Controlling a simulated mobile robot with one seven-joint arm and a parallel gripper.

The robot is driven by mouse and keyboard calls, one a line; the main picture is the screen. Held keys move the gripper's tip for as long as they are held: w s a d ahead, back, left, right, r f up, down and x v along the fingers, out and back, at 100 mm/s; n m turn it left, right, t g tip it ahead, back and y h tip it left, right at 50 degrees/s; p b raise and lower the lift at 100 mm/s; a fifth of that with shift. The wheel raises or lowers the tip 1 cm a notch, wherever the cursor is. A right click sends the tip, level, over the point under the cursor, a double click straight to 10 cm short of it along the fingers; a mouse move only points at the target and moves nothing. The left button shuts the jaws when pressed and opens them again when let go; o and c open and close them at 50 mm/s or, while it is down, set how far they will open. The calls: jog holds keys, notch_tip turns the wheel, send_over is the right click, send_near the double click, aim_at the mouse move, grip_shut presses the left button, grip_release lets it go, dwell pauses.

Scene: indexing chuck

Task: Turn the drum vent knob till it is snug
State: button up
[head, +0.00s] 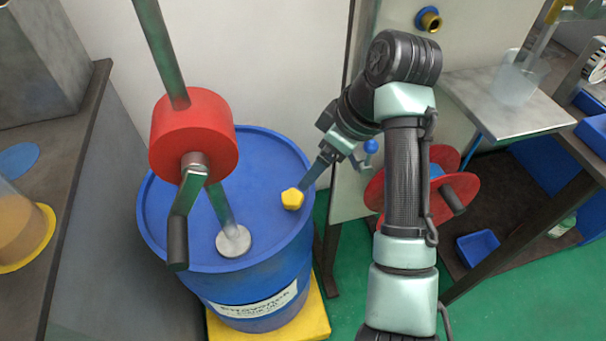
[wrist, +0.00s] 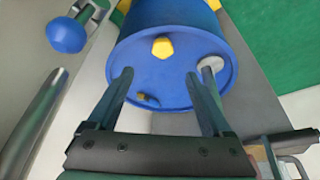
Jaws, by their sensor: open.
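The drum vent knob (head: 292,199) is a yellow, lobed knob on the right part of the blue drum's top (head: 258,165). In the wrist view the knob (wrist: 162,47) shows beyond my fingertips, roughly in line with the gap between them. My gripper (head: 306,183) is close to the knob, coming from the upper right in the head view. In the wrist view its two fingers (wrist: 158,77) are apart with nothing between them. Whether the fingers touch the knob I cannot tell; they look short of it. The knob's underside and thread are hidden.
A red hand pump (head: 193,135) with a crank and a pipe enters the drum through a grey cap (head: 233,241). A blue ball handle (wrist: 68,35) and a red reel (head: 458,194) stand to the drum's right in the head view. The drum stands on a yellow base (head: 310,318).

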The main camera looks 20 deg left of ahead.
aim_at(292, 197)
jog(key=b+x, duration=0.1)
jog(key=x, duration=0.3)
jog(key=b+x, duration=0.1)
jog(key=x, duration=0.3)
jog(key=b+x, duration=0.1)
jog(key=x, duration=0.3)
jog(key=shift+s+a+f, duration=0.15)
jog(key=shift+s+f, duration=0.05)
jog(key=shift+s, duration=0.05)
grip_shut()
